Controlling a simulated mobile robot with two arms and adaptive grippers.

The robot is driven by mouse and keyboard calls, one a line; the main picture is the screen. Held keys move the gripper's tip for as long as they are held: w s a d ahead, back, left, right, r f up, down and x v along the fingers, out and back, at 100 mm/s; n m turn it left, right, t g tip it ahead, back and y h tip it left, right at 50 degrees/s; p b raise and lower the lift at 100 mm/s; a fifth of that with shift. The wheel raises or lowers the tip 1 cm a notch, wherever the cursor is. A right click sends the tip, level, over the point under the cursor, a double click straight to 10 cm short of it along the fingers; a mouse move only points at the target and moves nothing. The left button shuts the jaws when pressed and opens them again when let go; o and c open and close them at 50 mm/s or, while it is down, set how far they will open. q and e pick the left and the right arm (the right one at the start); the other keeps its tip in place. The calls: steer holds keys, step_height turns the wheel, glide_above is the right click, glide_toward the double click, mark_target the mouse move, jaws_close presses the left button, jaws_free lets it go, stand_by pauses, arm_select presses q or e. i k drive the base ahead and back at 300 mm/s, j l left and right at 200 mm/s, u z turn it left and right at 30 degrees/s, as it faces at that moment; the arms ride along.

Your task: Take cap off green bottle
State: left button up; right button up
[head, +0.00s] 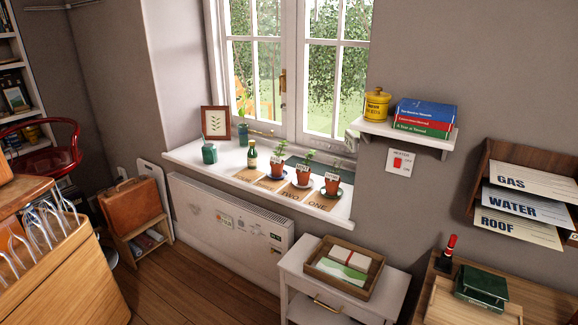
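A small green bottle (252,157) with a pale label stands upright on the white windowsill (190,152), left of the potted plants. Its narrow top (252,143) points up; the cap is too small to make out clearly. Neither my left nor my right gripper is in view.
Potted seedlings (304,177) on numbered cards stand right of the bottle, and a green container (209,153) stands to its left. A framed leaf picture (216,122) leans behind. A white heater (225,225) is below the sill. A small white table (330,284) holds a wooden tray (318,269).

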mark_target(252, 154)
steer(key=z, duration=0.3)
steer(key=i+j+z, duration=0.45)
steer(key=j, duration=0.25)
steer(key=i+j+z, duration=0.2)
steer(key=j, duration=0.15)
steer(key=i+j+z, duration=0.1)
steer(key=j+z, duration=0.15)
steer(key=j, duration=0.2)
